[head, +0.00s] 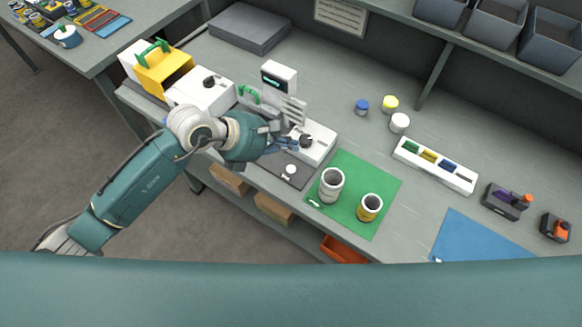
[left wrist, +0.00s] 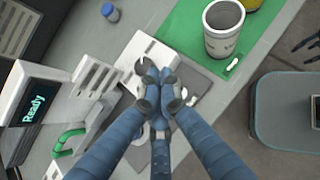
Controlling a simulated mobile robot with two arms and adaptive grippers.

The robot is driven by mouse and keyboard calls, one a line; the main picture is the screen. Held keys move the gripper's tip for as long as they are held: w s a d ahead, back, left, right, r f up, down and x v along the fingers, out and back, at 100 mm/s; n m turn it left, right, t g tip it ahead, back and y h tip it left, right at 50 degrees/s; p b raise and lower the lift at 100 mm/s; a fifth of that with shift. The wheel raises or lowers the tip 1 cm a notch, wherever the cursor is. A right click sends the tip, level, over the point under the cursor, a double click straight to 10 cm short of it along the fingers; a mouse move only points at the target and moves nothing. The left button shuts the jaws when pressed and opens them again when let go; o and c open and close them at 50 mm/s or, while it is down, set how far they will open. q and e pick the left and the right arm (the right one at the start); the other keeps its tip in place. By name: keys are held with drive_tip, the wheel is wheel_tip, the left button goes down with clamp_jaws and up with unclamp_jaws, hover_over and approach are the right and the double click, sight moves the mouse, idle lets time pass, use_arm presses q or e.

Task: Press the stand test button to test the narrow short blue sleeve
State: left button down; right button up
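The test stand has a white base (head: 320,147) and a display (head: 279,76); in the left wrist view its display (left wrist: 33,111) reads "Ready". My left gripper (head: 296,145) is over the near part of the base. In the left wrist view its fingertips (left wrist: 157,82) are together, with nothing clearly held, covering part of the base. Whether they touch it I cannot tell. I cannot make out the test button or a sleeve in the stand. A small blue cylinder (head: 361,107) stands on the bench behind.
A dark pad (head: 276,163) with a white knob (head: 290,170) lies before the stand. A green mat (head: 352,205) holds a grey-white cup (head: 331,186) and a yellow-banded cup (head: 370,208). A white rack (head: 434,166) stands right. Yellow and white machines are left.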

use_arm(q)
drive_tip(key=b, duration=0.5)
hover_over(289, 171)
wheel_tip(289, 171, down, 8)
drive_tip(key=shift+r, duration=0.25)
drive_tip(key=shift+f+b, duration=0.5)
drive_tip(key=shift+f, duration=0.05)
idle(0.4)
drive_tip(key=shift+f+b, duration=0.4)
drive_tip(key=shift+f+b, duration=0.35)
idle(0.5)
drive_tip(key=shift+r, duration=0.1)
idle(0.4)
drive_tip(key=shift+r+p, duration=0.55)
drive_tip(key=shift+r, duration=0.1)
